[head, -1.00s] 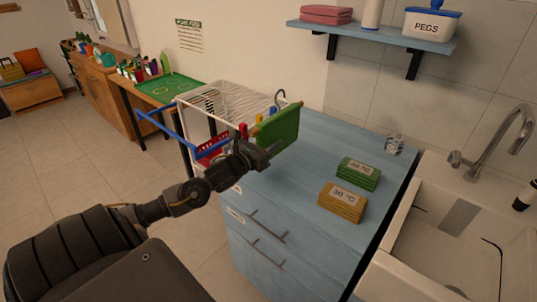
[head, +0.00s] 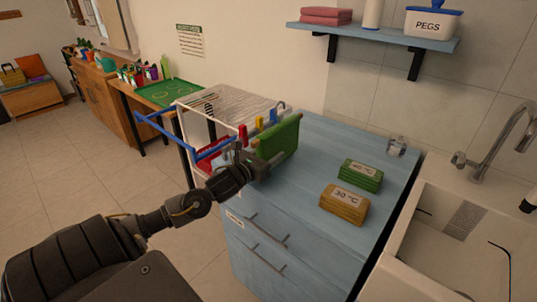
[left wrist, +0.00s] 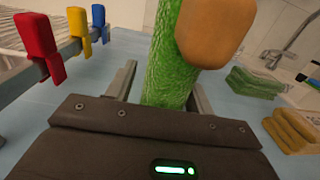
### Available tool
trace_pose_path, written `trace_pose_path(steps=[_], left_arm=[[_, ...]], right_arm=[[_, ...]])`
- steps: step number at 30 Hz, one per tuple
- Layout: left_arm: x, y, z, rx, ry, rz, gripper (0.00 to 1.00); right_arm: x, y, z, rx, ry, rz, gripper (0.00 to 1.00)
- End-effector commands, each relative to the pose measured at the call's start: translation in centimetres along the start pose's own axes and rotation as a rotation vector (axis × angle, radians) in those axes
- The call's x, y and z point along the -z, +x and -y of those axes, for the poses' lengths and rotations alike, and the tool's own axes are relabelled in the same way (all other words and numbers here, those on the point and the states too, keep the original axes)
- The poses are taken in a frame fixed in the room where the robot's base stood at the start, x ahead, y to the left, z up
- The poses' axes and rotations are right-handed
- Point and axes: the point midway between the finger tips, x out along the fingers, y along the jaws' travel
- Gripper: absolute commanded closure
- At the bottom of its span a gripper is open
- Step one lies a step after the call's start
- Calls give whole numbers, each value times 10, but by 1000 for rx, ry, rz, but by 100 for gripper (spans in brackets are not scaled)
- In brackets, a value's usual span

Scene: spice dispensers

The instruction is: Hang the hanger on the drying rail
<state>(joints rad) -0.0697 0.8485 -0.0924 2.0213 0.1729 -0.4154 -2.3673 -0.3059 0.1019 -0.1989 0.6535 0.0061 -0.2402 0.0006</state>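The hanger is a wooden bar with a grey hook (head: 281,105) and a green cloth (head: 286,142) draped over it. It is upright at the right end of the drying rail, beside the pegs; I cannot tell whether the hook bears on the rail. In the left wrist view the rail (left wrist: 85,42) is pale, at upper left. My left gripper (head: 268,160) is at the cloth's lower front. Its fingers stand apart on either side of the green cloth (left wrist: 168,75), with a gap at the left finger. The wooden bar end (left wrist: 215,30) is above. My right gripper is not in view.
Red (head: 243,134), yellow (head: 259,122) and blue pegs sit on the rail, close to the hanger. A green stack (head: 361,175) and a yellow stack (head: 343,204) lie on the blue cabinet top. A sink (head: 440,260) is at right. A shelf (head: 375,34) is above.

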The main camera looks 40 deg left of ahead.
Motion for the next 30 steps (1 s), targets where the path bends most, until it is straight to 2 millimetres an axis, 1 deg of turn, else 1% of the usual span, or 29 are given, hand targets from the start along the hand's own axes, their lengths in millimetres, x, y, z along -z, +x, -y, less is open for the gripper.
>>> trace_pose_path(steps=[4, 6, 8, 11, 21, 27, 30], left_arm=[[-1, 0, 0, 0, 0, 0, 47], [-4, 0, 0, 0, 0, 0, 47], [-2, -4, 0, 1, 0, -1, 47], [0, -17, 0, 2, 1, -2, 47], [0, -81, 0, 1, -1, -4, 47], [-1, -107, 0, 0, -2, -3, 47], [-2, -115, 0, 0, -1, -1, 47]], right_arm=[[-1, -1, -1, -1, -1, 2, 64], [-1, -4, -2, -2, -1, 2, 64], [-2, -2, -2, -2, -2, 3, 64], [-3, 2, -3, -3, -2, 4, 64], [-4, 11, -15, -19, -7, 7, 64], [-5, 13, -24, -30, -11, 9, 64], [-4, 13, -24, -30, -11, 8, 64]])
